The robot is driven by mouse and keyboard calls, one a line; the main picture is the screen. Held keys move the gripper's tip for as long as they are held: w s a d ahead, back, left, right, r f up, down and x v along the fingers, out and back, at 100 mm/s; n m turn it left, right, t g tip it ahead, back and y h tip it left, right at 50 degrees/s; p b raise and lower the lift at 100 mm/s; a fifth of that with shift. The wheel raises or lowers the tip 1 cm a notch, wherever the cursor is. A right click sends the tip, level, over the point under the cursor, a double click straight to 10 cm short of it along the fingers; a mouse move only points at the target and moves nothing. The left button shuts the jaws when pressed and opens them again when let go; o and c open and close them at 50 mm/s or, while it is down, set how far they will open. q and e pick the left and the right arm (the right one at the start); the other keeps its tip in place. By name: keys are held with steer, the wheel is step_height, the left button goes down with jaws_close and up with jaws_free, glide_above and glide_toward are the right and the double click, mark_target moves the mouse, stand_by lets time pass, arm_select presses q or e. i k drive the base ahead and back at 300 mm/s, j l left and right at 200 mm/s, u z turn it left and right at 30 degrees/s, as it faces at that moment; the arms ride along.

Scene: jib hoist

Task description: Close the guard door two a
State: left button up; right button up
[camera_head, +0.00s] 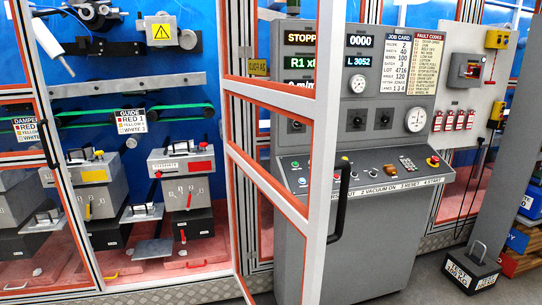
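A guard door (319,140) stands swung open toward me, left of centre. It has a pale grey frame with orange inner edging and clear panels. A black upright handle (341,200) is on its free edge. A small yellow label (258,67) shows near its top bar; its text is too small to read surely. The opening left of the door shows the machine's inside. Neither of my grippers is in view.
A grey control console (370,240) stands behind and right of the door. Another guard panel with a black handle (48,143) is at far left. A black test weight (470,268) sits on the floor at right, with a hanging cable nearby. A grey post (510,130) rises at right.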

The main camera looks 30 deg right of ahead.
mark_target(317, 107)
steer(key=k+l+u, duration=0.1)
steer(key=l, duration=0.35)
steer(key=k+l, duration=0.15)
steer(key=l, duration=0.25)
steer(key=l+u, duration=0.2)
steer(key=l, duration=0.7)
steer(key=i+l+u, duration=0.25)
steer(key=l, duration=1.4)
steer(key=l+u, duration=0.25)
steer(key=l, duration=1.35)
